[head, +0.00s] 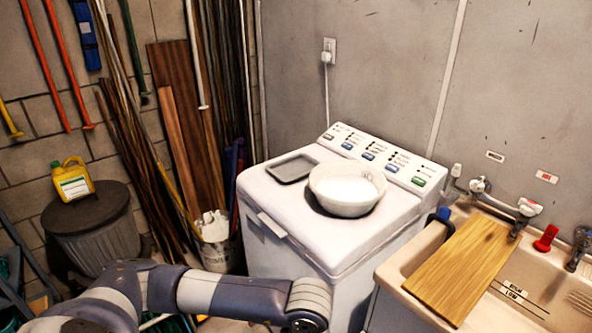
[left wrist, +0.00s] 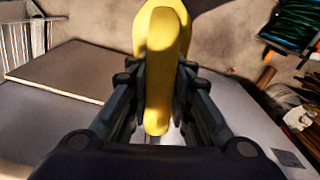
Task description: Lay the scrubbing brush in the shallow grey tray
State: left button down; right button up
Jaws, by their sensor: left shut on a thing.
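The shallow grey tray (head: 291,168) lies flat on the back left of the white washing machine's top and looks empty. My left arm crosses the bottom of the head view, and its gripper is out of sight there. In the left wrist view my left gripper (left wrist: 158,115) is shut on a yellow thing (left wrist: 160,55), apparently the scrubbing brush by its handle. The yellow part stands between the two fingers, and no bristles can be seen. My right gripper is in neither view.
A white bowl (head: 347,190) stands right beside the tray on the washing machine (head: 290,229). A wooden board (head: 462,267) lies across the sink at right. A yellow jug (head: 73,181) stands on a lidded bin (head: 92,232) at left. Poles and planks lean behind.

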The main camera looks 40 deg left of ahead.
aim_at(294, 169)
jog(key=j+z, duration=0.5)
jog(key=j, duration=1.6)
